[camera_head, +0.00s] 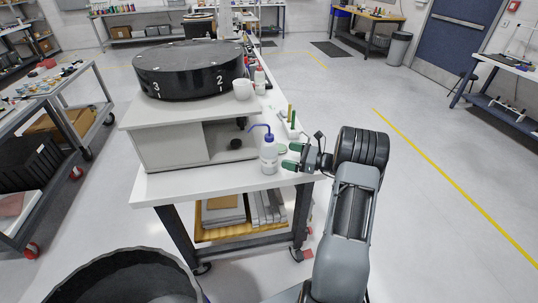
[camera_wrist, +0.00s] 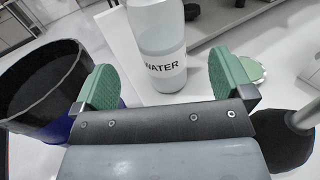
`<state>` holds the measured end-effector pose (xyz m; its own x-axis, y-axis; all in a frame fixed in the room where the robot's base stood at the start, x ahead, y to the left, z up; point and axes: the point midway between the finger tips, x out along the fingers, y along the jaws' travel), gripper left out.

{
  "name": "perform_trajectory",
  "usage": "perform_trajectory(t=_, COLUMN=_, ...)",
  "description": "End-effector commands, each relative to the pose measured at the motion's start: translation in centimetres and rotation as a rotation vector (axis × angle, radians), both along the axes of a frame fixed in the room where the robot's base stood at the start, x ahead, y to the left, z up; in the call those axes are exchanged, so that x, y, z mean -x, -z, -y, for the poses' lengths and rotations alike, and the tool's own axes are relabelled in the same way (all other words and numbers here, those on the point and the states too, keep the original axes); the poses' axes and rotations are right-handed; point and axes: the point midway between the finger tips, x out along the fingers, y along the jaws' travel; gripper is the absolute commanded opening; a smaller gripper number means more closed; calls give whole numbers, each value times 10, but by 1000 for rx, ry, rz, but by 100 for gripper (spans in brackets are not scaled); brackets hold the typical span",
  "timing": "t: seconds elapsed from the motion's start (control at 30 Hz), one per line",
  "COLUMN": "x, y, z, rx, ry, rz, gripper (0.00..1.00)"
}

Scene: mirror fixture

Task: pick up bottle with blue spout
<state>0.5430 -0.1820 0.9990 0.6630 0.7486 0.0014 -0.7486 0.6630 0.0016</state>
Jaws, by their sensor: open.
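The bottle with the blue spout (camera_head: 268,156) stands upright near the front right corner of the white table (camera_head: 165,190). It is clear-white with a blue cap and bent blue spout. In the wrist view the bottle (camera_wrist: 158,50) shows a "WATER" label and its top is out of the frame. My gripper (camera_head: 291,156) is just right of the bottle in the head view. In the wrist view my gripper (camera_wrist: 163,78) has its green finger pads wide apart, with the bottle beyond and between them. It holds nothing.
A grey-white box (camera_head: 175,146) stands left of the bottle, with a large black drum (camera_head: 190,70) and a white cup (camera_head: 242,89) on top. A green round item (camera_wrist: 252,70) lies beside the right finger. A black bin (camera_head: 125,280) stands on the floor in front.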

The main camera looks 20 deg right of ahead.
Motion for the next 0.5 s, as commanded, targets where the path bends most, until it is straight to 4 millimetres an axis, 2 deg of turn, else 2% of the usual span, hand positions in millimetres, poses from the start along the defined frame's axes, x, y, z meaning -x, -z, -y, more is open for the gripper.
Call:
perform_trajectory(t=0.1, x=-12, y=-2, z=-14, rx=0, ry=-4, rz=0, gripper=99)
perform_trajectory(t=0.5, x=-32, y=-3, z=-38, rx=2, ry=-4, rz=-1, gripper=99)
